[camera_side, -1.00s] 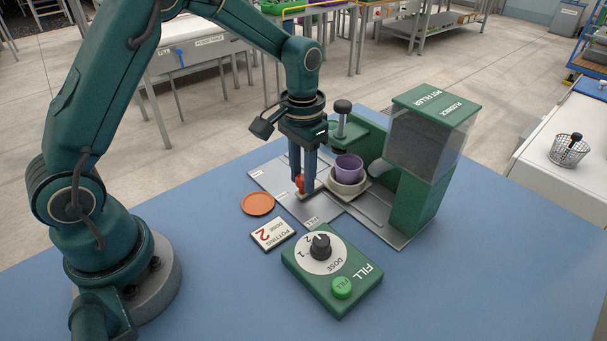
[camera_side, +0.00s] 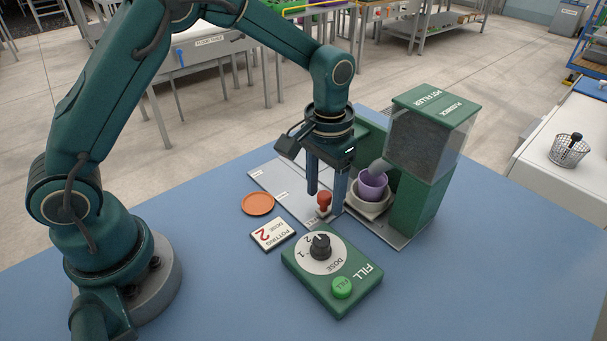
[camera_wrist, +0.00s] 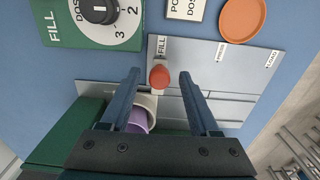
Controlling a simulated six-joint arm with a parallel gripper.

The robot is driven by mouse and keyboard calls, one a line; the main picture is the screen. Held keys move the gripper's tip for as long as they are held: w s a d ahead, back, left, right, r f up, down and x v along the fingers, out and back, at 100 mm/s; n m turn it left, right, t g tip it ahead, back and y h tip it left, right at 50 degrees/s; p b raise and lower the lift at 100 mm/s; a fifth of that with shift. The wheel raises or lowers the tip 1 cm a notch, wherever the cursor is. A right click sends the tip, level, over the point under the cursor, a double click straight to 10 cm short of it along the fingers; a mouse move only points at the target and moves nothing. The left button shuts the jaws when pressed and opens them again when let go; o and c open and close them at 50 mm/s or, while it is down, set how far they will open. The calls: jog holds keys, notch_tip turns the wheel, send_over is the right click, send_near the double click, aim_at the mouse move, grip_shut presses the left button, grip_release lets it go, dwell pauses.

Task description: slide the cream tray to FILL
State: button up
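The cream tray (camera_side: 364,208) sits on the grey track plate under the filler's spout and holds a purple pot (camera_side: 374,184). Its red-orange knob (camera_side: 324,199) stands at the FILL label, seen clearly in the wrist view (camera_wrist: 161,46). My gripper (camera_side: 326,194) is above the plate at the knob. In the wrist view its two fingers (camera_wrist: 160,86) are spread, with the knob (camera_wrist: 159,76) between them and a gap on both sides. The fingers and gripper body partly hide the tray and pot (camera_wrist: 138,120).
The green pot filler (camera_side: 413,205) stands right of the tray. In front are the green dose box (camera_side: 331,270) with dial and FILL button, and a POTTING DOSE 2 card (camera_side: 273,234). An orange saucer (camera_side: 258,204) lies left. The blue table's front is otherwise clear.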

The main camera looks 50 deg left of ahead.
jog(key=shift+r, duration=0.15)
jog(key=shift+r, duration=3.35)
jog(key=shift+r, duration=0.3)
jog(key=s+a+r+t, duration=0.3)
jog(key=s+r+t, duration=0.1)
jog(key=s+r, duration=0.4)
jog(key=s+a+f+t, duration=0.1)
jog(key=s+f, duration=0.2)
jog(key=s, duration=0.5)
jog(key=shift+a+t, duration=0.2)
jog(key=shift+t, duration=0.1)
